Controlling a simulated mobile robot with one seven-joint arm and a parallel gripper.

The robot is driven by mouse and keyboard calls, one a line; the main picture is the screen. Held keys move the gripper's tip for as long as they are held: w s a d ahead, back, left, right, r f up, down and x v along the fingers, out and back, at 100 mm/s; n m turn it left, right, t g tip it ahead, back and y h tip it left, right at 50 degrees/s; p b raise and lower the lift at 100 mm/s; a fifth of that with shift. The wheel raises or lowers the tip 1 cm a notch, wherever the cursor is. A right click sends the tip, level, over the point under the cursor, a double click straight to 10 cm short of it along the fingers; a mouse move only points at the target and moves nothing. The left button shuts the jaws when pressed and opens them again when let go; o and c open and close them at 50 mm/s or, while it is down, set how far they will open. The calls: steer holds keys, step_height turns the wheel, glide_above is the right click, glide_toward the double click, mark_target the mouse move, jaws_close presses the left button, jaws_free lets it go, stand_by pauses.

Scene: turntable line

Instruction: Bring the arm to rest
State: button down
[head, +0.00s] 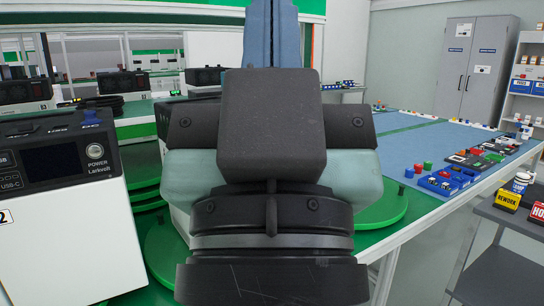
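My arm fills the middle of the head view, with a dark block and dark bands over pale green housings, close to the camera. My gripper's fingertips do not show, so whether it is open or holds anything is hidden. The arm hides much of what stands straight ahead.
A white unit with a screen and power knob (66,225) stands close at the left. Green round platforms (386,210) lie low around my arm. A blue-topped bench (400,148) with small coloured parts runs along the right. A grey cart (510,215) with labelled bins stands at the right edge.

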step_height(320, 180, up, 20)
steer(key=p, duration=1.7)
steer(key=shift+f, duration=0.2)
